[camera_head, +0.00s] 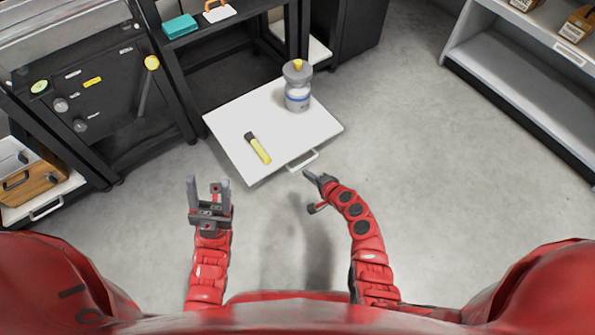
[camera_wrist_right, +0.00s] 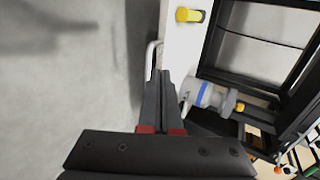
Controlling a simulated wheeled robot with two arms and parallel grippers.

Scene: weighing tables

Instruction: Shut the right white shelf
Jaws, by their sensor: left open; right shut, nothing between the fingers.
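The right white shelf (camera_head: 225,125) is pulled out from the black frame. Its metal handle (camera_head: 302,161) sits on the front edge, and the shelf also shows in the right wrist view (camera_wrist_right: 175,45). A grey bottle with a yellow cap (camera_head: 298,92) stands on it and a yellow-and-black tool (camera_head: 258,148) lies on it. My right gripper (camera_head: 308,181) is shut and empty, just in front of the handle; in the right wrist view its fingertips (camera_wrist_right: 164,75) are close beside the handle (camera_wrist_right: 151,58). I cannot tell if they touch. My left gripper (camera_head: 206,186) is open and empty, left of the shelf.
A black panel with gauges (camera_head: 95,90) stands at the left. Another white shelf (camera_head: 40,203) with a wooden box is at far left. A teal box (camera_head: 180,26) lies on the black frame's top. A grey rack (camera_head: 515,85) stands right. The floor between is clear.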

